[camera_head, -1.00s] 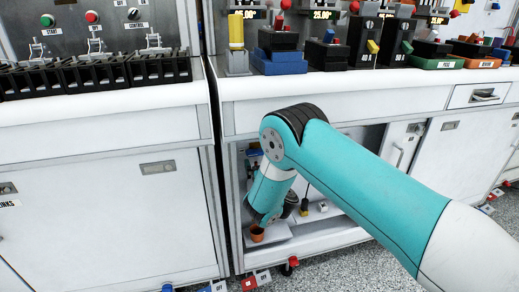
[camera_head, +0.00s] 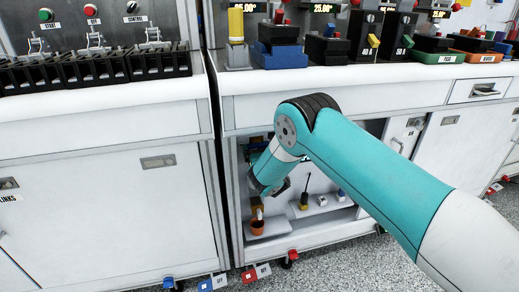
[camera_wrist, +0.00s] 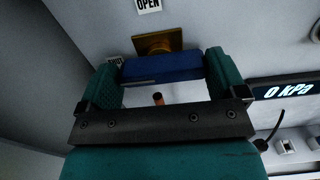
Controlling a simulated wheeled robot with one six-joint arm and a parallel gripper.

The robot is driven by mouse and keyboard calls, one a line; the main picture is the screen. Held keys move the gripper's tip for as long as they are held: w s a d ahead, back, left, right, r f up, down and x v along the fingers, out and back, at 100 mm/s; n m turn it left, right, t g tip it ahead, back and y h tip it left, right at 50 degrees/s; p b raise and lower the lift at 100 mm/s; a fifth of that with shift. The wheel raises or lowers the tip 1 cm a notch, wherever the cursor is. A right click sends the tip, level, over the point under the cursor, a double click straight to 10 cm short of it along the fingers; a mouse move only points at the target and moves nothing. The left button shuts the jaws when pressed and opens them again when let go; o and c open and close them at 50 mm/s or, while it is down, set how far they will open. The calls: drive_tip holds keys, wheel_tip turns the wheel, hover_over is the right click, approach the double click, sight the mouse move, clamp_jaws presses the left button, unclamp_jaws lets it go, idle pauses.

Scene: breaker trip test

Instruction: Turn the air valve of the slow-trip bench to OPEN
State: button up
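The air valve shows in the wrist view as a blue handle (camera_wrist: 163,67) in front of a square brass body (camera_wrist: 158,42). An OPEN label (camera_wrist: 148,4) is above it, and a partly covered label (camera_wrist: 115,61), apparently SHUT, is by the handle's left end. The handle lies crosswise, its left end by that label. My gripper (camera_wrist: 161,61) has its teal fingers wide apart, one at each visible end of the handle. I cannot tell whether they touch it. In the head view my gripper (camera_head: 264,188) is inside the open cabinet bay, and the valve cannot be made out.
A display (camera_wrist: 288,90) right of the valve reads 0 kPa. Cabinet sides and the worktop (camera_head: 300,82) surround the bay. Breakers crowd the worktop.

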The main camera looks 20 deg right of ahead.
drive_tip(key=shift+m, duration=0.3)
drive_tip(key=shift+d+f+m+b, duration=0.1)
drive_tip(key=shift+m+b, duration=2.35)
drive_tip(key=shift+m, duration=6.15)
drive_tip(key=o, duration=0.6)
drive_tip(key=shift+s, duration=0.1)
